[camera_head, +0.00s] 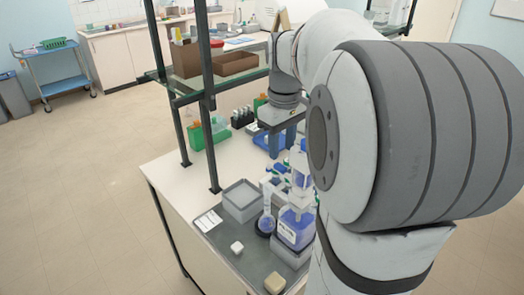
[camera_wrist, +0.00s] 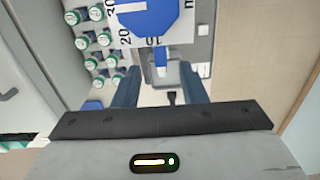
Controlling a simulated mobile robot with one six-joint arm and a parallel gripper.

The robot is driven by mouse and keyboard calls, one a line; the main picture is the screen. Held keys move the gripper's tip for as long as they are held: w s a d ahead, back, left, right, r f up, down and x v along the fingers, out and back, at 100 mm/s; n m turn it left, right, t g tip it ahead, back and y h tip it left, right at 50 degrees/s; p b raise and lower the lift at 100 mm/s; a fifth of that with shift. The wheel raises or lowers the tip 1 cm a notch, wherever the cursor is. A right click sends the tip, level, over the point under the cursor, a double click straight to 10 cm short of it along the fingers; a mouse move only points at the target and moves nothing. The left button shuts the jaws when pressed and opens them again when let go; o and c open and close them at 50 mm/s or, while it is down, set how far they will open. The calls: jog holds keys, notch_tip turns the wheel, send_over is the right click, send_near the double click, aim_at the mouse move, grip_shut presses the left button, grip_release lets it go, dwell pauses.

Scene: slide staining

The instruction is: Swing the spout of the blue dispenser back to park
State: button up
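The blue dispenser shows in the wrist view as a blue many-sided top (camera_wrist: 150,16) over a white scale marked in ml. In the head view I take it to be the white-and-blue unit on a bottle of blue liquid (camera_head: 297,229), partly hidden by my arm. A short white-and-blue piece, apparently the spout (camera_wrist: 161,62), points from it toward my gripper (camera_wrist: 160,78). My gripper is open, with the spout end between its blue-grey fingers and gaps on both sides. In the head view the gripper (camera_head: 280,142) points down behind the dispenser.
A grey tray (camera_head: 249,262) holds an open grey box (camera_head: 241,199), a flask of blue liquid (camera_head: 266,224) and small blocks. Green-capped bottles (camera_wrist: 88,43) stand left of the dispenser in the wrist view. A dark shelf post (camera_head: 208,100) rises left of my arm.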

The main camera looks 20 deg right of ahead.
aim_at(280, 166)
jog(key=shift+f, duration=2.75)
grip_shut()
jog(key=shift+a, duration=0.2)
jog(key=shift+d, duration=0.1)
